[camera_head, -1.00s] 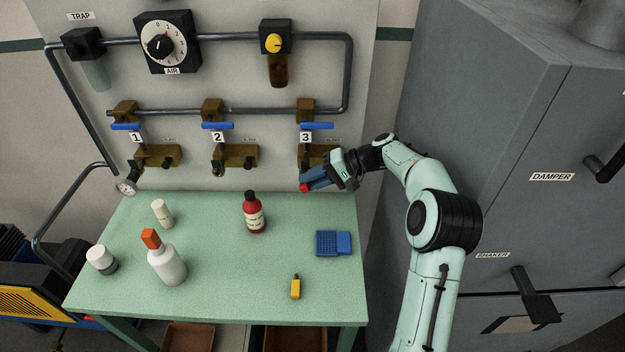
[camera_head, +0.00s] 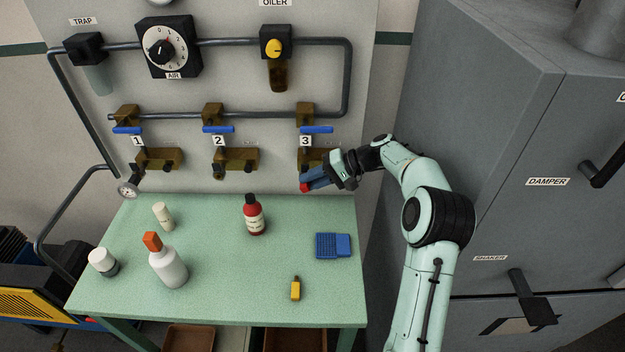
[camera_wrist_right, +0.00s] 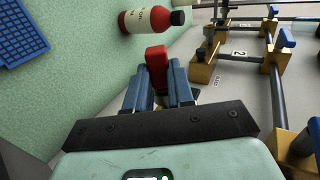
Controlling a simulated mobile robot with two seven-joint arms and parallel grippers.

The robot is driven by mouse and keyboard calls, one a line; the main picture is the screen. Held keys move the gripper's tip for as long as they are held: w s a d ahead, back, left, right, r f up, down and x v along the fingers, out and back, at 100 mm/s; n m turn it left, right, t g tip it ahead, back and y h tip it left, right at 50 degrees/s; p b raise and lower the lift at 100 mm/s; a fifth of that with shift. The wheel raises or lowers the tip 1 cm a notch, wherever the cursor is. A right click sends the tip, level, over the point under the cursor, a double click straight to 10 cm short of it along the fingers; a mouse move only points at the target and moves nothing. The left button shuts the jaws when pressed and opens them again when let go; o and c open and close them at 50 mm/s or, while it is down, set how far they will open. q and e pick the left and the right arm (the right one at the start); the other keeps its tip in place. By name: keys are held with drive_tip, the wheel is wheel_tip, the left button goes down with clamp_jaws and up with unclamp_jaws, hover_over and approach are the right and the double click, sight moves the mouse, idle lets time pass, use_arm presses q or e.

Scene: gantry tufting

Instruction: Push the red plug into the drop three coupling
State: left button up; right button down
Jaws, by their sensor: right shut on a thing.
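My right gripper (camera_head: 318,179) is shut on the red plug (camera_head: 305,187), in front of the lower part of the drop three coupling. In the right wrist view, the red plug (camera_wrist_right: 157,62) sticks out between the blue fingers (camera_wrist_right: 158,88). The brass drop three coupling (camera_head: 310,158) is on the wall panel under the label 3 and a blue lever (camera_head: 316,129). The gripper hides its lower right part. Whether the plug touches the coupling cannot be told. My left gripper is not in view.
Drops one (camera_head: 160,158) and two (camera_head: 238,158) are to the left on the panel. The green table (camera_head: 210,290) below holds a red bottle (camera_head: 254,215), a white bottle with an orange cap (camera_head: 168,265), a blue tray (camera_head: 333,245) and a small yellow bottle (camera_head: 295,288). A grey cabinet (camera_head: 480,110) stands at right.

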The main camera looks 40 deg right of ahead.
drive_tip(key=shift+w+d+r, duration=0.1)
drive_tip(key=shift+w+r, duration=0.05)
idle(1.2)
drive_tip(key=c, duration=0.9)
unclamp_jaws()
drive_tip(key=shift+a, duration=0.2)
